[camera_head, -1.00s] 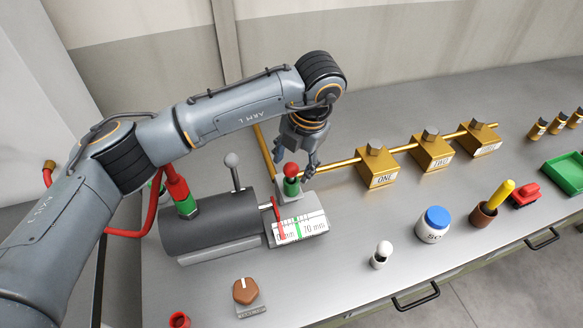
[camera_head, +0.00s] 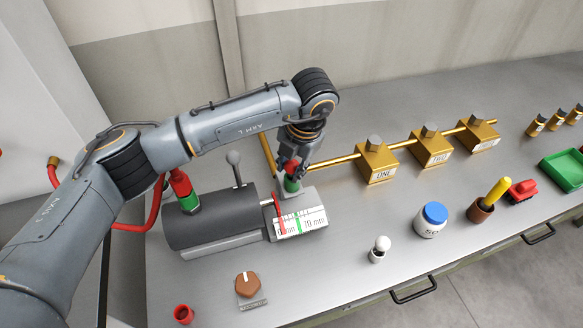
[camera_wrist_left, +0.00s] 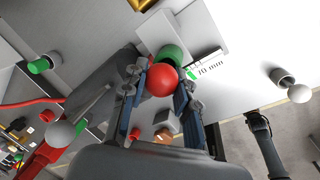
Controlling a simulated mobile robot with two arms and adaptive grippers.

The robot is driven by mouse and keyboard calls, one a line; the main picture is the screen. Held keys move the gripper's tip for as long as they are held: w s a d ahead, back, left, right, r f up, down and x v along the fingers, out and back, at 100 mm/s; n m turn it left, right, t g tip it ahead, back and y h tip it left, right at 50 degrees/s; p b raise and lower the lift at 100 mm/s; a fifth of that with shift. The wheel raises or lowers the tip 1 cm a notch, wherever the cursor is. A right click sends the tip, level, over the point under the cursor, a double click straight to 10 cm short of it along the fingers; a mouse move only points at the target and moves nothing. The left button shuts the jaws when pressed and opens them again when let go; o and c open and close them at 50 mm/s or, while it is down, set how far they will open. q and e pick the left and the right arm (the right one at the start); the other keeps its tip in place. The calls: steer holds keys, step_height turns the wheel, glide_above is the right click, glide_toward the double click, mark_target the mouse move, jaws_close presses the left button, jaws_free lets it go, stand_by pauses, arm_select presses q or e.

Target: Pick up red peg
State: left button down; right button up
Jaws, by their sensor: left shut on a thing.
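The red peg (camera_head: 291,168) shows as a round red top above a green part (camera_head: 292,185), on a small grey block beside the grey cylinder. My left gripper (camera_head: 295,163) has come down from above and is shut on the red peg. In the left wrist view the red top (camera_wrist_left: 163,81) sits between the two fingers (camera_wrist_left: 162,92), with the green part (camera_wrist_left: 171,54) just past it. The green part is still at the block, and the peg looks upright. The fingers partly hide the peg in the head view. My right gripper is not in view.
The grey cylinder (camera_head: 210,222) with a lever (camera_head: 234,160) and a 70 mm scale (camera_head: 302,222) stand close by. Brass blocks (camera_head: 377,165) on a pipe run to the right. A white ball-topped peg (camera_head: 380,248), a blue-lidded jar (camera_head: 431,220) and a brown knob (camera_head: 247,285) stand in front.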

arm_select(q)
steer(key=shift+w+r+b, duration=0.1)
steer(key=shift+r+b, duration=0.2)
steer(key=shift+r, duration=0.25)
steer(key=s+d+r+b, duration=0.4)
steer(key=s+r+b, duration=0.2)
steer(key=s+r, duration=0.6)
steer(key=shift+s+d, duration=0.2)
steer(key=shift+s, duration=0.55)
